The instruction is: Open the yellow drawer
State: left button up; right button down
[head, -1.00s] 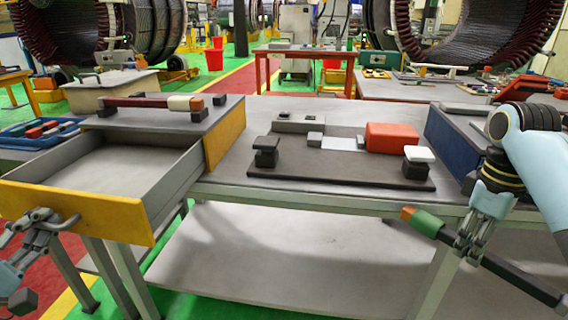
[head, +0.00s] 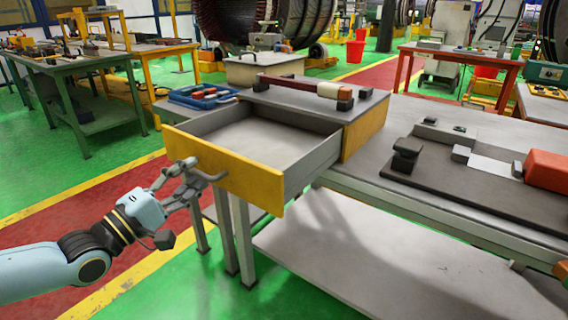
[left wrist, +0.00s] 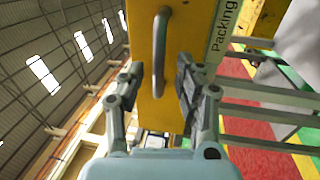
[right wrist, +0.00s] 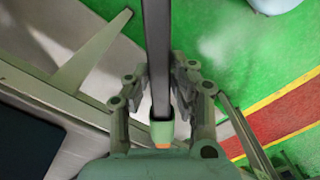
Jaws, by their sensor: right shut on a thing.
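The yellow-fronted drawer (head: 236,170) stands pulled well out of its grey cabinet, and its grey tray looks empty. Its metal handle (head: 212,174) is on the front; it also shows in the left wrist view as a grey bar (left wrist: 160,50). My left gripper (head: 190,172) is at the handle. In the left wrist view its fingers (left wrist: 158,88) are apart, one on each side of the handle's end, with gaps. My right gripper (right wrist: 160,95) is shut on a dark bar (right wrist: 156,45) with a green and orange end.
A tool with a white and orange end (head: 315,87) lies on the cabinet top (head: 370,92). A blue tray (head: 190,97) stands behind the drawer. The black fixture board (head: 440,185) is on the table at right.

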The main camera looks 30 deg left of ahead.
pick_arm(q)
jog(key=s+f, duration=0.1)
jog(key=s, duration=0.8)
jog(key=shift+s+a+f, duration=0.35)
jog(key=shift+s, duration=0.05)
jog(key=shift+s, duration=0.1)
